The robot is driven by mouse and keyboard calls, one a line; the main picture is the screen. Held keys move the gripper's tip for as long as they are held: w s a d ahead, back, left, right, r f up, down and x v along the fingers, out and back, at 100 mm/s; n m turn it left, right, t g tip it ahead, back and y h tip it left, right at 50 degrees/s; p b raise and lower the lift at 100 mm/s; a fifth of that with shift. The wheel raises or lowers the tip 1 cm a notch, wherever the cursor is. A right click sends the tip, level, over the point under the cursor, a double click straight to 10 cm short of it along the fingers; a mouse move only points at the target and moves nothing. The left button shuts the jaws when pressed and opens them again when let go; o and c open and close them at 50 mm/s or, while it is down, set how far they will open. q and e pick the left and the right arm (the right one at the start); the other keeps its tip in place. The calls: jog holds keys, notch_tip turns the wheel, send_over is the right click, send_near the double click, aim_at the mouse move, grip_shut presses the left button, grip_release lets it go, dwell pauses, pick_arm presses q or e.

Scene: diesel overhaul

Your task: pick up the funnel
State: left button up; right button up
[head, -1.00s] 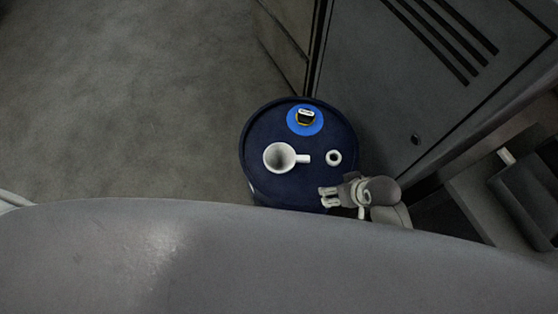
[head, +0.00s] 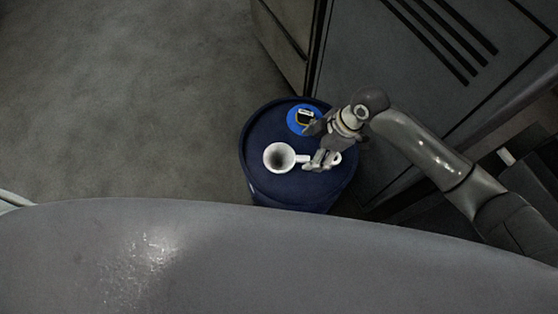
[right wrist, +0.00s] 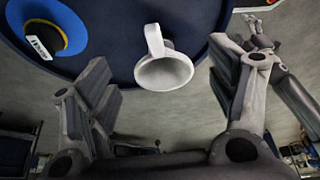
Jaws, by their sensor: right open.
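The white funnel (head: 279,157) stands on top of the dark blue drum (head: 262,126), its round mouth up and its handle pointing right. My right gripper (head: 315,144) is open and empty, above the drum just right of the funnel, near the handle. In the right wrist view the funnel (right wrist: 165,73) shows between and beyond the spread fingers (right wrist: 165,90), with its handle toward the top. I cannot tell whether a finger touches the handle. A grey jointed arm part at the right of the wrist view looks like my left arm; its gripper's state is unclear.
A blue disc (head: 293,121) with a dark, labelled item (head: 305,117) lies on the drum behind the funnel. A grey cabinet (head: 400,85) stands close behind at right. Open floor lies left.

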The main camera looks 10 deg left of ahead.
aim_at(300, 157)
jog(key=x, duration=0.9)
jog(key=shift+w+a+r+p, duration=0.1)
jog(key=shift+w+a+p, duration=0.05)
jog(key=shift+p, duration=0.15)
grip_shut()
